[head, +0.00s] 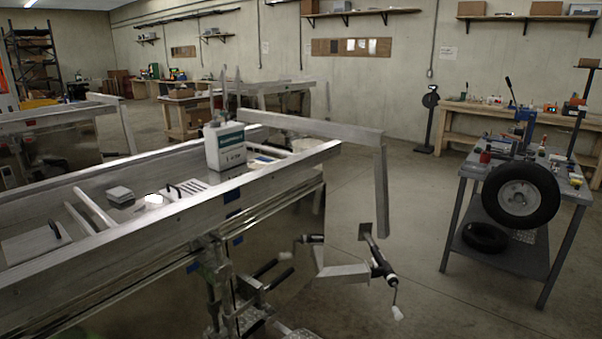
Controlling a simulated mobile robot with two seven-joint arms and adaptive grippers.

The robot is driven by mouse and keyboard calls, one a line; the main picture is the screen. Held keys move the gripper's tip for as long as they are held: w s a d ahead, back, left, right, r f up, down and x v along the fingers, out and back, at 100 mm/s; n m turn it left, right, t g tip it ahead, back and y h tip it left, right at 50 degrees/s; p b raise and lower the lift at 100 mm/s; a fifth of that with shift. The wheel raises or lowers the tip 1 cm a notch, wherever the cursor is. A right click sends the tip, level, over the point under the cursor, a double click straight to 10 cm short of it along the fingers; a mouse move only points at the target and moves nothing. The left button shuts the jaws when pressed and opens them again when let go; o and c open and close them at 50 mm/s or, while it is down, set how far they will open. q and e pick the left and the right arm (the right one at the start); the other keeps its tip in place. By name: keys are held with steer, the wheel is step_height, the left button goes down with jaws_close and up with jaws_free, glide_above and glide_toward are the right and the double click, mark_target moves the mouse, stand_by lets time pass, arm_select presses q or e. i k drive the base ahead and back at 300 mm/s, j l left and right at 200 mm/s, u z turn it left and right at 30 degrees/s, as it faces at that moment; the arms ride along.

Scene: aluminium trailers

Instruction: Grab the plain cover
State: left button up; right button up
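A flat grey cover (28,247) without slots lies inside the aluminium trailer (130,243) at the left, with a black handle on its right part. Its near edge is partly hidden by the trailer's side rail. A second cover (190,187), with dark slots and a black handle, lies farther right in the same trailer. Neither of my grippers can be made out in the head view, and nothing is seen touching either cover.
A white jug (225,146) stands at the trailer's far end. A small grey block (119,194) and a white round item (154,201) sit between the covers. A crank jack (383,268) projects at right. A grey work table (457,225) with a wheel stands beyond open floor.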

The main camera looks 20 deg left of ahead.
mark_target(20, 248)
steer(key=u, duration=2)
